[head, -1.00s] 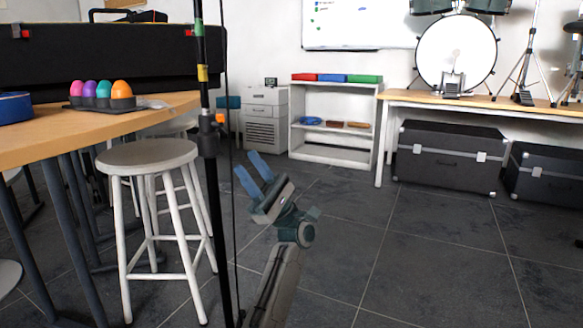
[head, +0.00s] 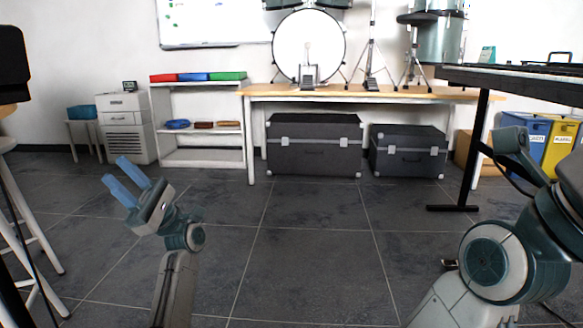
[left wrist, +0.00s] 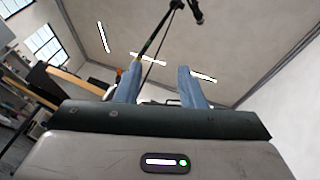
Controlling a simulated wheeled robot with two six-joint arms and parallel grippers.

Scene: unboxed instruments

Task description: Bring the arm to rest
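My left gripper (head: 115,170) is raised at the left of the head view, its two blue fingers apart with nothing between them. In the left wrist view, the left gripper (left wrist: 158,75) also shows its fingers spread and empty, pointing toward the ceiling. Links of my right arm (head: 500,255) fill the lower right of the head view. The right gripper's fingers do not show.
Stool legs (head: 25,225) stand at the left edge. A white shelf (head: 200,160), a long table (head: 410,93) and black cases (head: 314,148) line the back. A black stand (head: 475,160) is at the right. The middle floor is clear.

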